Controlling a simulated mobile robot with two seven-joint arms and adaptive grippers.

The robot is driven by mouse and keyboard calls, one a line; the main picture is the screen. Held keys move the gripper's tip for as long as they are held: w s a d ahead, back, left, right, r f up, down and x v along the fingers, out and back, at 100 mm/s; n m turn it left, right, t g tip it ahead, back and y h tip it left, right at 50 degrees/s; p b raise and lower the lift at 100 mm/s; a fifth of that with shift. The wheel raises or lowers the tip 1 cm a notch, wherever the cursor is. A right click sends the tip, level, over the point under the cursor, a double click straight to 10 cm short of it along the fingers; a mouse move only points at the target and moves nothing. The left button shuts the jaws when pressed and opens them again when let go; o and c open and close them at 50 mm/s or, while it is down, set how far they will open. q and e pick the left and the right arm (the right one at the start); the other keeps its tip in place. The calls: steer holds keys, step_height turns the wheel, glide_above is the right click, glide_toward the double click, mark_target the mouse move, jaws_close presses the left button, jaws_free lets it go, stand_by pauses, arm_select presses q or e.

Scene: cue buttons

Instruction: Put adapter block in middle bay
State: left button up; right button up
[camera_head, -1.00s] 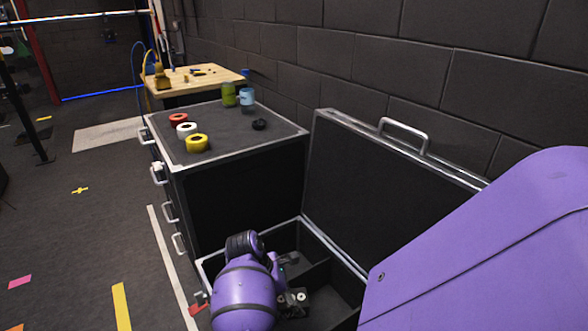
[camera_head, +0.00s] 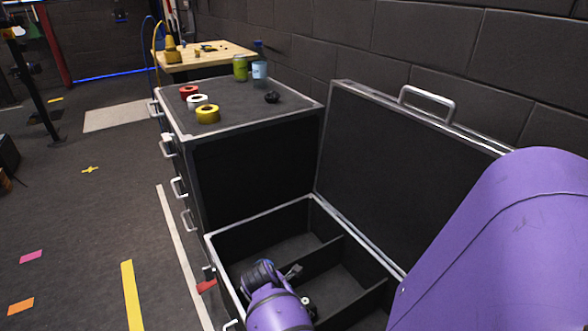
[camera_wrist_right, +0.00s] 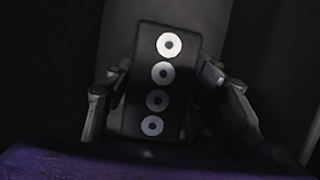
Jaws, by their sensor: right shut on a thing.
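The adapter block (camera_wrist_right: 160,85) is a black block with a column of white rings on its face. It fills the middle of the right wrist view. My right gripper (camera_wrist_right: 165,72) is shut on it, with one finger at each side. In the head view my right wrist and gripper (camera_head: 290,275) are over the near left part of the open black case (camera_head: 262,216). The block itself cannot be made out there. A dark divider (camera_head: 316,266) separates a far left bay (camera_head: 285,250) from the middle bay (camera_head: 345,285). My left gripper is not in view.
The case's raised lid (camera_head: 400,165) stands along the brick wall. A black drawer cabinet (camera_head: 255,170) adjoins the case, with red, white and yellow tape rolls (camera_head: 207,113) and two cans on top. A wooden bench (camera_head: 205,58) stands behind.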

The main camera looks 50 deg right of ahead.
step_height(320, 180, down, 2)
steer(key=shift+f, duration=0.2)
steer(key=shift+f+b, duration=0.15)
steer(key=shift+b, duration=0.15)
steer(key=o, duration=1.4)
steer(key=shift+o, duration=0.2)
